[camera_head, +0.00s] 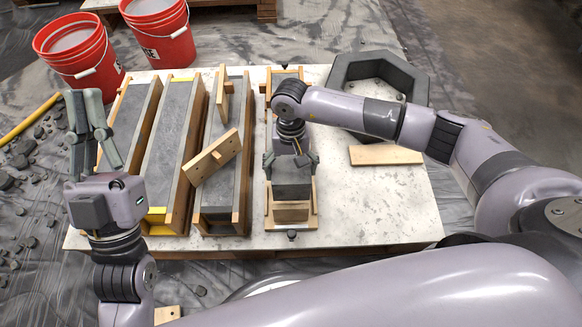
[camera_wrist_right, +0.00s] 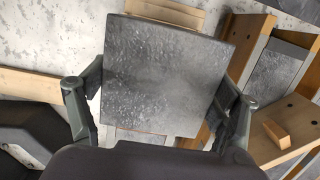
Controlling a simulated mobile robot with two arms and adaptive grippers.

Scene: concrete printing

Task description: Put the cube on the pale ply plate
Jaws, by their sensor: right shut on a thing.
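The grey concrete cube (camera_head: 293,178) is between the fingers of my right gripper (camera_head: 291,163), which is shut on it. In the right wrist view the cube's flat grey face (camera_wrist_right: 165,75) fills the middle, with a finger at each side. The cube is over the near end of a narrow wooden form (camera_head: 291,212); whether it touches the form is hard to tell. The pale ply plate (camera_head: 385,154) lies flat and bare on the table to the right, and it also shows at the left of the right wrist view (camera_wrist_right: 28,86). My left gripper (camera_head: 83,94) is open and empty, pointing up.
Long grey-filled forms (camera_head: 173,150) stand left of the cube, with a wooden T-shaped piece (camera_head: 212,157) across one. A dark octagonal ring (camera_head: 420,86) lies behind the plate. Red buckets (camera_head: 160,38) stand at the back left. The front right tabletop (camera_head: 385,212) is clear.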

